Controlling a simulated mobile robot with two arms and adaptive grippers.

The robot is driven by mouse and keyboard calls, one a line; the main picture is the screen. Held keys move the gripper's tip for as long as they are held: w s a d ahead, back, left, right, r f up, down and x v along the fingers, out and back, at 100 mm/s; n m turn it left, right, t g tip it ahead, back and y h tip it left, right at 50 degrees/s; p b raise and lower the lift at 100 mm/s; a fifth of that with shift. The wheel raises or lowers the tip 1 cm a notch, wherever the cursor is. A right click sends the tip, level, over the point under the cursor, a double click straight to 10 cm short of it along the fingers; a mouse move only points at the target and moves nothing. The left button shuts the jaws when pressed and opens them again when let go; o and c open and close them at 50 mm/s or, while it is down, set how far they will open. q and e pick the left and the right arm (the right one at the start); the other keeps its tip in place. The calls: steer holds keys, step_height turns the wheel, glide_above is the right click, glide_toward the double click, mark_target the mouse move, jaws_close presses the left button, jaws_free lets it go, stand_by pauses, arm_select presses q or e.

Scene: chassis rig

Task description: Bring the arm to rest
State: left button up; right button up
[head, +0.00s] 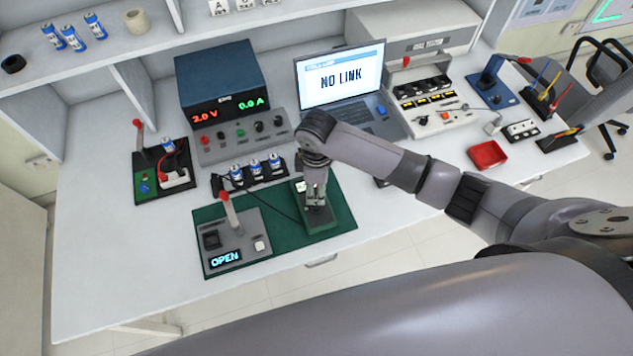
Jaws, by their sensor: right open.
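My right arm (450,188) comes in from the right and reaches over the middle of the white bench. Its gripper (316,203) points down over a small green fixture at the right end of the green mat (345,215). The gripper is open. Its fingertips are close above the fixture, and I cannot tell whether they touch it. Part of the fixture is hidden behind the gripper. My left gripper is not in view.
A grey box with a red-handled lever (229,208) and an "OPEN" display stands left of the gripper. Behind are a battery holder (250,182), a power supply (219,80) and a laptop (343,78) reading "NO LINK". A red tray (488,155) lies right. The bench's front left is clear.

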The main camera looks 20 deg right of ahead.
steer(key=shift+r, duration=0.75)
